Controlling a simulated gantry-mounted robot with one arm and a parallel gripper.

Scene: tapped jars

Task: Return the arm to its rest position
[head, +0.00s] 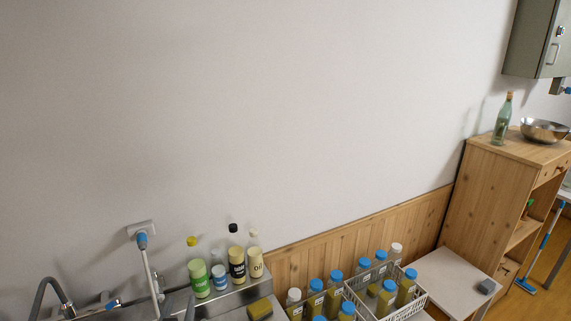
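Neither my arm nor my gripper can be made out in the head view. Several jars with blue or white caps and yellow-green contents, among them a blue-capped jar (406,288), stand at the bottom centre. Some are in a white basket (421,300); others stand to its left, partly cut off by the lower edge.
A metal ledge (236,298) holds several bottles and a sponge (260,309). A low white table (452,277) and a wooden cabinet (484,190) with a green bottle (502,120) and metal bowl (544,131) are right.

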